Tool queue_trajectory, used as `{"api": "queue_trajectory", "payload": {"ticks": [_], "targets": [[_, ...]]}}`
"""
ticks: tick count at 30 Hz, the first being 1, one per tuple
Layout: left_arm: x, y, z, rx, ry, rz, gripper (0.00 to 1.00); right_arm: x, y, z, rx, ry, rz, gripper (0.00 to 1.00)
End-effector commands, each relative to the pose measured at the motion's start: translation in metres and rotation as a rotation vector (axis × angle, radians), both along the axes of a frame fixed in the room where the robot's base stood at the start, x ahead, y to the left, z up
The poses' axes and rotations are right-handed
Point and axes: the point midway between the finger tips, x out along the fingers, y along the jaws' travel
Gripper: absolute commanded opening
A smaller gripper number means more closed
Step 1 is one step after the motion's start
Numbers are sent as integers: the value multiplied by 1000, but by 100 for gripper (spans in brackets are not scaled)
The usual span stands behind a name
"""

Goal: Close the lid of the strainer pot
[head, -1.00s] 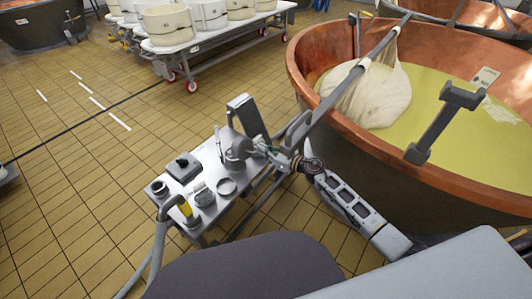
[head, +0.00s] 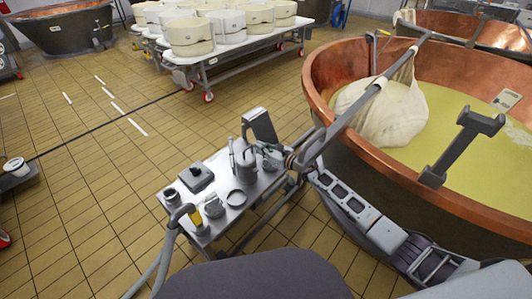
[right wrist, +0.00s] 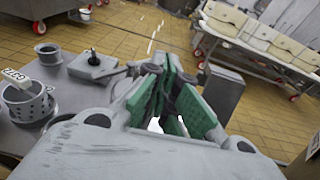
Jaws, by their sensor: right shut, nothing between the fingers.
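The small perforated metal strainer pot (right wrist: 28,105) is at the left of the right wrist view, with a pale numbered plate (right wrist: 14,76) at its upper side. It also seems to be the small grey vessel (head: 213,207) on the metal side table in the head view. I cannot tell clearly how its lid sits. My right gripper (head: 270,157) is over the table's right end, apart from the strainer pot, beside a grey can (head: 244,157). Its green-padded fingers (right wrist: 167,95) are shut and empty. My left gripper is not in view.
The copper vat (head: 318,88) stands right.

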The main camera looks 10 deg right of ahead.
Motion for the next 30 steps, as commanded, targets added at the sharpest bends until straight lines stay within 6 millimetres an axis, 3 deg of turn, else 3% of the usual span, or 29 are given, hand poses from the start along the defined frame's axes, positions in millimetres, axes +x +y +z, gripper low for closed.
{"api": "queue_trajectory", "payload": {"ticks": [19,30], "targets": [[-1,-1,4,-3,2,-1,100,6,5,1,0,0,0,0],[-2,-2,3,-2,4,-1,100,-1,-2,2,-1,-1,-1,0]]}}
